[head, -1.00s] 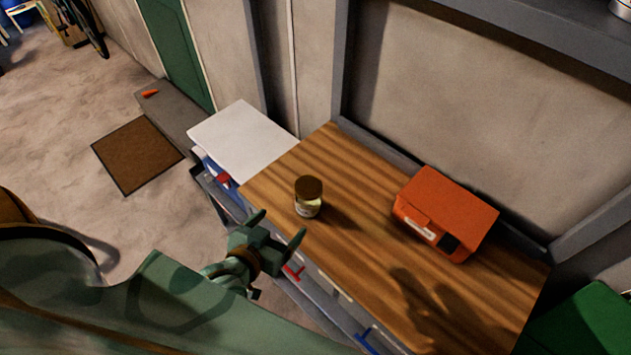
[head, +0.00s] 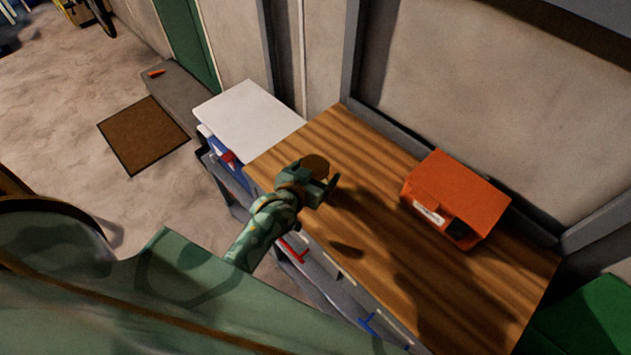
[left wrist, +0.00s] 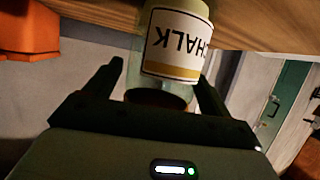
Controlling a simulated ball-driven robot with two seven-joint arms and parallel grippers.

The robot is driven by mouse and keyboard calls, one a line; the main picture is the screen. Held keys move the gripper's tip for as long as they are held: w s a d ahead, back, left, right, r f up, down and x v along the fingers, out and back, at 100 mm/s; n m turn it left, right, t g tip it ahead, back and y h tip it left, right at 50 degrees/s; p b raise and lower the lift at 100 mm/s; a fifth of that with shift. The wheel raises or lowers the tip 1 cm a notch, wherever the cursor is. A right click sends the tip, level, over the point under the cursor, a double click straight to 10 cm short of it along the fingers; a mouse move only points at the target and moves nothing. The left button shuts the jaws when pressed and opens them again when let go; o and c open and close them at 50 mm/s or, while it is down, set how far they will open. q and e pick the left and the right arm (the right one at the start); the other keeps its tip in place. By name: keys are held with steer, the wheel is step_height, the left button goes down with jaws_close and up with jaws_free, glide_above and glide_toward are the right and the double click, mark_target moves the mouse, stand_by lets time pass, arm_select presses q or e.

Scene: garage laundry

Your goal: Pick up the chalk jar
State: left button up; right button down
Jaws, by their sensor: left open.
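The chalk jar (left wrist: 177,44) is clear glass with a cream and yellow label reading CHALK, upside down in the left wrist view. It stands on the wooden worktop (head: 385,240). In the head view only its brown lid (head: 316,164) shows, the rest hidden behind my gripper. My left gripper (head: 322,188) is open at the jar. In the left wrist view its fingers (left wrist: 160,82) lie on either side of the jar's lid end. I cannot tell whether they touch it. My right gripper is not in view.
An orange box (head: 457,192) stands to the right on the worktop, near the wall. A white board-like surface (head: 248,118) adjoins the worktop's left end. The worktop between the jar and the box is clear. A brown mat (head: 144,135) lies on the floor.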

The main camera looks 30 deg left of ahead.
arm_select(q)
steer(key=shift+w, duration=0.15)
steer(key=shift+c, duration=0.3)
steer(key=c, duration=1)
